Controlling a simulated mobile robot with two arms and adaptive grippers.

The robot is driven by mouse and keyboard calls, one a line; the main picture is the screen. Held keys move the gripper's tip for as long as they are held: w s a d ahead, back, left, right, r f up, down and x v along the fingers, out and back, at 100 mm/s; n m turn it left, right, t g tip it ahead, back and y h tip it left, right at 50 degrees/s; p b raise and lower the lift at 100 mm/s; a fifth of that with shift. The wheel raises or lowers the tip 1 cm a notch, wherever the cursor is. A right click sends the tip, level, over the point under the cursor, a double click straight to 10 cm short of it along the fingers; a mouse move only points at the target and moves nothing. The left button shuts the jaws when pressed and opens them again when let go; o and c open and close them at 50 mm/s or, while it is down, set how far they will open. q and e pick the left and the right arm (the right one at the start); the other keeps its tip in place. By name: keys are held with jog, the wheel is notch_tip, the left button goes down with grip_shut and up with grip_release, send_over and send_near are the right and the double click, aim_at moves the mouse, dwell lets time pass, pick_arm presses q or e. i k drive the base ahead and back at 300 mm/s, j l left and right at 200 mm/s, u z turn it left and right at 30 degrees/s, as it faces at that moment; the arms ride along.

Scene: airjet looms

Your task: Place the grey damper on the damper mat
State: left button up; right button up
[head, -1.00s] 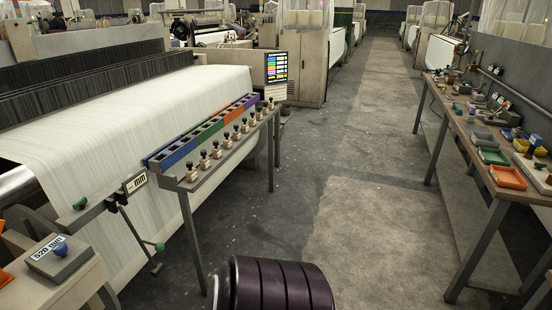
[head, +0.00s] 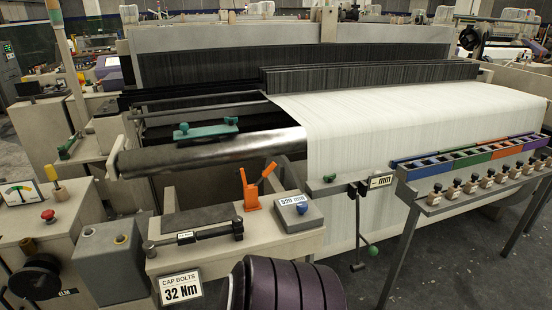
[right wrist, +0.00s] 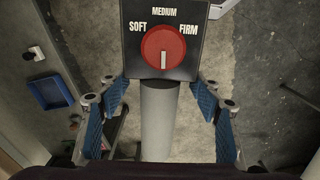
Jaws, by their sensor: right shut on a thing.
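In the right wrist view my right gripper (right wrist: 162,92) is shut on the grey damper (right wrist: 160,125). The damper shows as a grey cylinder below a dark plate with a red dial marked SOFT, MEDIUM and FIRM. The blue finger pads lie on either side of it, near the plate's lower corners. The head view shows neither gripper and no damper. My left gripper is out of view.
In the head view a loom with white warp (head: 390,120) fills the middle. A rack (head: 470,185) stands right. The right wrist view shows a blue tray (right wrist: 50,90).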

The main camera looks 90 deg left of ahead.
aim_at(201, 216)
jog(key=k+j+u, duration=0.1)
jog(key=u, duration=0.3)
jog(key=k+j+u, duration=0.1)
jog(key=u, duration=0.3)
jog(key=j+u, duration=0.2)
jog(key=u, duration=0.25)
jog(key=k+j+u, duration=0.1)
jog(key=u, duration=0.3)
